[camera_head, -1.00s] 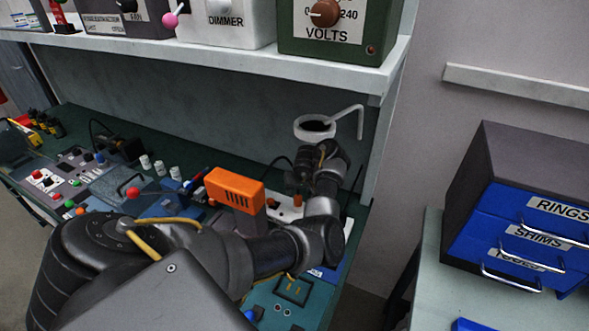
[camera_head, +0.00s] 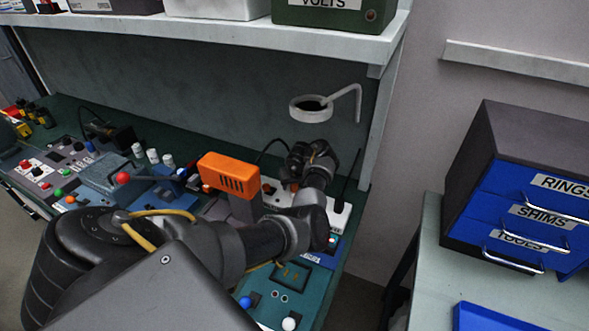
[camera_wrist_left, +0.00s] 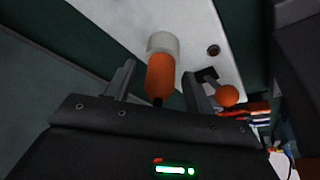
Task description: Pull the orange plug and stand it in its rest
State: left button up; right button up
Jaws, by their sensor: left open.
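The orange plug (camera_wrist_left: 160,77) shows in the left wrist view, with a pale grey collar (camera_wrist_left: 162,43) at its far end and a dark cord at its near end. It stands against a white strip (camera_wrist_left: 195,30). My left gripper (camera_wrist_left: 163,74) is open, one finger on each side of the plug, with visible gaps. In the head view my left gripper (camera_head: 308,166) is low over the white strip (camera_head: 338,214), and the plug is hard to make out there. I cannot pick out the plug's rest with certainty. My right gripper is out of view.
An orange boxy device (camera_head: 229,175) stands left of my left gripper. An orange-brown knob (camera_wrist_left: 228,96) is close beside the right finger in the wrist view. A pale ring on a bent rod (camera_head: 311,109) is above the gripper. Panels with knobs and buttons crowd the bench.

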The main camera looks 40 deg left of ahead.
pick_arm(q)
grip_shut()
dwell(0.5)
jog(key=shift+r+p, duration=0.4)
jog(key=shift+p, duration=0.15)
jog(key=shift+r+p, duration=0.2)
jog(key=shift+p, duration=0.15)
dwell(0.5)
jog(key=shift+r, duration=0.15)
jog(key=shift+r+p, duration=2.05)
jog(key=shift+p, duration=0.6)
jog(key=shift+w+r, duration=0.1)
